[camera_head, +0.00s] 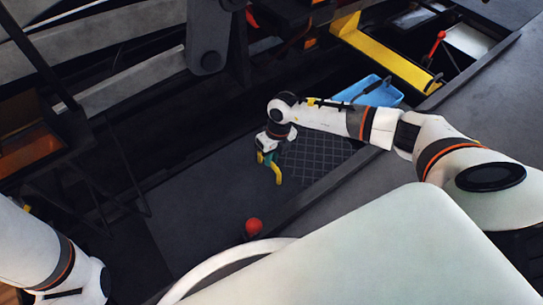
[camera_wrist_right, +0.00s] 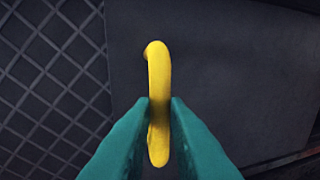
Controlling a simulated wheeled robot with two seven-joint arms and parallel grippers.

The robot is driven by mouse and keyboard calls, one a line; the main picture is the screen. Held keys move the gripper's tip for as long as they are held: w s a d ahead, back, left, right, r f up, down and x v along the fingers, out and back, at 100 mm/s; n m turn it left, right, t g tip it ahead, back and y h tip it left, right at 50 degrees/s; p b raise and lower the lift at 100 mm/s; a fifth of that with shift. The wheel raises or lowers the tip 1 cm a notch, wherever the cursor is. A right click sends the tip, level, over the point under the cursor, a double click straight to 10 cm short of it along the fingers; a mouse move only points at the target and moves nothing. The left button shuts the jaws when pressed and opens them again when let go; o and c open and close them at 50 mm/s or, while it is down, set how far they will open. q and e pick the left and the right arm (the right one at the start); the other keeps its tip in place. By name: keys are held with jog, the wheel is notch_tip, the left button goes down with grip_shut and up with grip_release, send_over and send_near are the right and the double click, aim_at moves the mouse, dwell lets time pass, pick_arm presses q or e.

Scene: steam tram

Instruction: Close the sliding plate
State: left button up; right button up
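A smooth dark plate (camera_head: 205,195), which looks like the sliding plate, lies low in the floor recess in the head view. It also fills the middle of the right wrist view (camera_wrist_right: 220,75). A yellow handle (camera_wrist_right: 159,70) stands on it near the edge of a cross-hatched surface; it also shows in the head view (camera_head: 276,174). My right gripper (camera_wrist_right: 160,115) has teal fingers on both sides of the handle, seemingly touching it. It shows from above in the head view (camera_head: 268,158). My left gripper is out of view; only part of my left arm shows.
The cross-hatched surface (camera_head: 318,154) adjoins the smooth plate. A red ball knob (camera_head: 253,226) stands near the recess's front edge. A blue bin (camera_head: 378,92), a yellow beam (camera_head: 385,55) and a red-tipped lever (camera_head: 440,36) are behind my right arm. Dark machinery and bars crowd the left.

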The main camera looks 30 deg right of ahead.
grip_shut()
jog(key=shift+s+a+r+p, duration=0.1)
jog(key=shift+a+r+p, duration=0.05)
jog(key=shift+a+p, duration=0.25)
jog(key=a+p, duration=0.1)
jog(key=a, duration=0.2)
jog(key=s+a+p, duration=0.1)
jog(key=a+p, duration=0.1)
jog(key=a, duration=0.2)
jog(key=a+p, duration=0.2)
jog(key=a, duration=0.1)
jog(key=shift+s+a+r, duration=0.2)
jog(key=shift+s+a, duration=0.05)
jog(key=shift+a, duration=0.05)
jog(key=a, duration=0.2)
jog(key=a+p, duration=0.1)
jog(key=a, duration=0.2)
jog(key=s+a+p, duration=0.1)
jog(key=a, duration=0.2)
jog(key=shift+s+a+f, duration=0.1)
jog(key=shift+a+f, duration=0.15)
jog(key=shift+s+a, duration=0.1)
jog(key=shift+a, duration=0.55)
jog(key=o, duration=0.7)
grip_release()
jog(key=shift+a, duration=0.1)
jog(key=shift+o, duration=0.2)
jog(key=shift+f, duration=0.1)
